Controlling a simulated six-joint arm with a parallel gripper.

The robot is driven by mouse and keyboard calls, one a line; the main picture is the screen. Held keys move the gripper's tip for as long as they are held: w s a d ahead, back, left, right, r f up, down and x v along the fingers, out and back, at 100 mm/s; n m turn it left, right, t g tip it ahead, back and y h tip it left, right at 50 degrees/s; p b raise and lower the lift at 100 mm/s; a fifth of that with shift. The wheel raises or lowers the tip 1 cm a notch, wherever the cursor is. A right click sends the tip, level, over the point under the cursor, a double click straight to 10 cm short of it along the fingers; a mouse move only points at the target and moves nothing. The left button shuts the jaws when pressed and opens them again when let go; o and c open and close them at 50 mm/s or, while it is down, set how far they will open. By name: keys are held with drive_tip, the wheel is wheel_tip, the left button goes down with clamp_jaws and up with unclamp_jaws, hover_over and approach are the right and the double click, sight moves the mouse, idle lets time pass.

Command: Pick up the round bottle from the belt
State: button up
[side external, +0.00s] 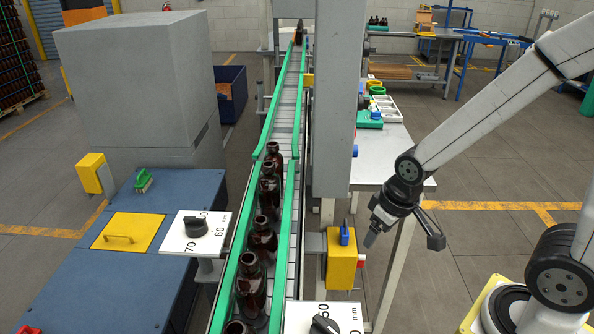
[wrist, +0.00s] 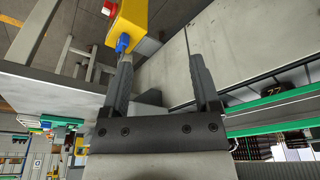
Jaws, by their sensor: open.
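Several dark amber round bottles stand upright in a line on the belt (side external: 284,250) in the side view. The nearest fully visible one (side external: 250,290) is at the lower left, with another bottle (side external: 262,238) just behind it. One more bottle (side external: 299,32) stands far up the belt. My gripper (side external: 372,236) is to the right of the belt, past the grey column, apart from every bottle. In the wrist view my gripper (wrist: 158,55) shows two spread fingers with nothing between them. I cannot make out a bottle clearly in the wrist view.
Green guide rails (side external: 286,240) line the belt. A tall grey column (side external: 338,110) and a yellow box (side external: 341,262) stand between belt and gripper; the yellow box also shows in the wrist view (wrist: 128,22). A white table (side external: 395,150) is behind my gripper. Floor at right is open.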

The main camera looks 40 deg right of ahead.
drive_tip(key=shift+o, duration=0.2)
idle(0.3)
drive_tip(key=w+r+n+t, duration=0.2)
drive_tip(key=w+t, duration=0.2)
drive_tip(key=w, duration=0.4)
drive_tip(key=n+g+y, duration=0.2)
drive_tip(key=n+y, duration=1)
drive_tip(key=y, duration=0.1)
approach(285, 223)
drive_tip(key=w+a, duration=0.2)
drive_tip(key=a, duration=0.4)
drive_tip(key=shift+w+a+f, duration=0.1)
drive_tip(key=shift+w+a, duration=0.2)
drive_tip(key=shift+a, duration=0.3)
drive_tip(key=shift+w+a+f, duration=0.1)
drive_tip(key=shift+w+a, duration=0.2)
drive_tip(key=shift+a, duration=0.35)
drive_tip(key=shift+a, duration=0.1)
